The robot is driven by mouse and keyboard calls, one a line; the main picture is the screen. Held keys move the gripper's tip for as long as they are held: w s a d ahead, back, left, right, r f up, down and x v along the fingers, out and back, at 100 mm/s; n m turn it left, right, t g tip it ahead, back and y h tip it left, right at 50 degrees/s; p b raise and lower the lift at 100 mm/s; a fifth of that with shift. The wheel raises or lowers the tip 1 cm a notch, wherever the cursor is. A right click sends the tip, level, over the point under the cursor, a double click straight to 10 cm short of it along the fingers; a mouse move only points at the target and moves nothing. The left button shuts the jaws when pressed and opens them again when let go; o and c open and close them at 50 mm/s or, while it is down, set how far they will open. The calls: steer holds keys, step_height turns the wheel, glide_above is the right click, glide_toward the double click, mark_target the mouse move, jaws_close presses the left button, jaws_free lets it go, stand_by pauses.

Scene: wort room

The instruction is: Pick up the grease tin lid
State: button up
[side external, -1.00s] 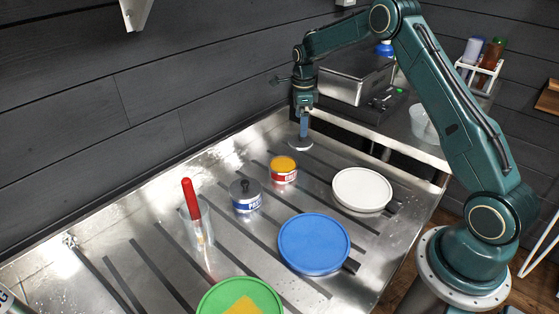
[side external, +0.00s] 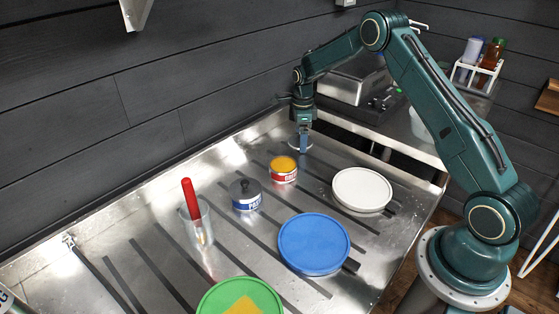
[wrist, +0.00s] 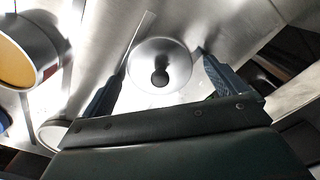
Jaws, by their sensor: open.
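The grease tin lid (wrist: 146,51) is a round, shiny grey disc with a black knob (wrist: 160,75) in its middle, seen from above in the wrist view. It lies on the steel worktop, partly hidden by my gripper in the side view. My gripper (side external: 303,149) is low over the lid, pointing down. In the wrist view its fingers (wrist: 163,72) are spread, one to each side of the knob, with nothing held. An open tin with a red and white label and orange-yellow contents (side external: 284,163) stands nearby; it shows at upper left in the wrist view (wrist: 14,60).
A blue-labelled tin with a dark knobbed lid (side external: 246,195) stands to the left. A white plate (side external: 362,189), a blue plate (side external: 314,243), a green plate (side external: 215,296) and a glass with a red-handled brush (side external: 198,228) occupy the grooved worktop.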

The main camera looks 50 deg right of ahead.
stand_by(0.4)
steer(key=c, duration=1)
steer(key=shift+r, duration=0.15)
steer(key=shift+c, duration=0.2)
step_height(320, 180, up, 20)
stand_by(0.5)
steer(key=s+a+f, duration=0.3)
steer(key=a+f, duration=0.2)
steer(key=a, duration=0.3)
steer(key=s+a+f, duration=0.3)
steer(key=a+f, duration=0.1)
steer(key=a, duration=0.3)
steer(key=shift+a+f, duration=0.35)
